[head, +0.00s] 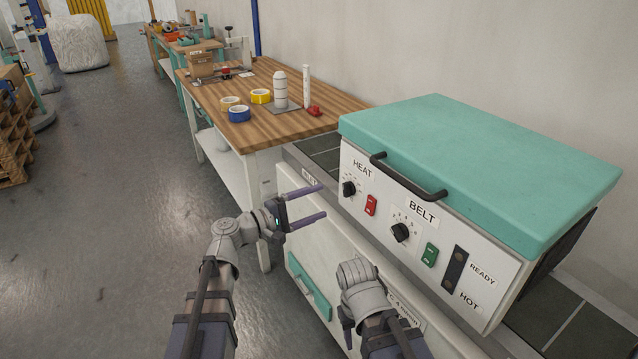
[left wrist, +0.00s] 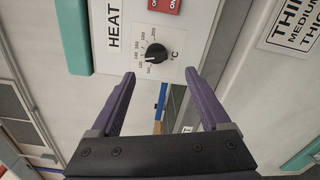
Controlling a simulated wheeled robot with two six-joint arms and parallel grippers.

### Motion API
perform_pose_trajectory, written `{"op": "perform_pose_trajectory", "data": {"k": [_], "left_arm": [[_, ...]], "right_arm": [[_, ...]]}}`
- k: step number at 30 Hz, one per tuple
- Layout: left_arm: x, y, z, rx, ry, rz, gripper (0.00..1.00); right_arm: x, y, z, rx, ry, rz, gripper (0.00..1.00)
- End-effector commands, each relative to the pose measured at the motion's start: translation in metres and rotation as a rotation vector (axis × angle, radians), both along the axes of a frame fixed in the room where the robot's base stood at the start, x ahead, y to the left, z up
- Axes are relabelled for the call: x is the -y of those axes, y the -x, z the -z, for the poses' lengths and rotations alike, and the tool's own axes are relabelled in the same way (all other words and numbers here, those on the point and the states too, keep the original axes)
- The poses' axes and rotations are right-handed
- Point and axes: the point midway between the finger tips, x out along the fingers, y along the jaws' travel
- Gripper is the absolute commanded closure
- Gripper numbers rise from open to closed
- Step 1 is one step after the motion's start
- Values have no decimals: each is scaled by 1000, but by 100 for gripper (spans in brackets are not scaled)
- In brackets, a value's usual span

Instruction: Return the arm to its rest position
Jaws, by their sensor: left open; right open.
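My left gripper (head: 322,201) is open and empty, in front of the left end of the white machine (head: 352,165) with the teal lid. Its two purple fingers point at the panel, apart from each other. In the left wrist view the fingers (left wrist: 160,76) frame the black HEAT knob (left wrist: 156,53), with the red switch (left wrist: 165,5) above it. I cannot tell the gap to the knob. My right gripper (head: 346,328) hangs low in front of the machine's lower front; it is mostly hidden by its own wrist, with nothing seen in it.
The panel also holds the BELT knob (head: 402,232), a green switch (head: 430,254) and a dark handle (head: 410,178) above. A wooden bench (head: 230,110) behind carries a blue tape roll (head: 239,114), a yellow one (head: 261,96) and a white stack (head: 281,89). Open floor lies left.

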Motion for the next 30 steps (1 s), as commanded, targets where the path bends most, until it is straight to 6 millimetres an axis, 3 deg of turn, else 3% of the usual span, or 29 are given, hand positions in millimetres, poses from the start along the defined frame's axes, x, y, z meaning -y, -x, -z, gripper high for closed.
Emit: {"op": "perform_pose_trajectory", "data": {"k": [5, 9, 15, 18, 27, 30], "left_arm": [[17, 25, 46, -7, -248, 87, 20], [18, 59, 106, -29, -574, 213, 20], [-16, 107, 176, -89, -1018, 397, 20], [-40, 125, 195, -126, -1192, 470, 20], [-107, 164, 216, -240, -1585, 629, 20], [-98, 167, 187, -231, -1601, 661, 20]], "right_arm": [[0, 0, 0, 0, 0, 0, 51], [0, 0, 0, 0, 0, 0, 51], [0, 0, 0, 0, 0, 0, 51], [0, 0, 0, 0, 0, 0, 51], [0, 0, 0, 0, 0, 0, 51], [0, 0, -28, 0, 0, 0, 51]]}}
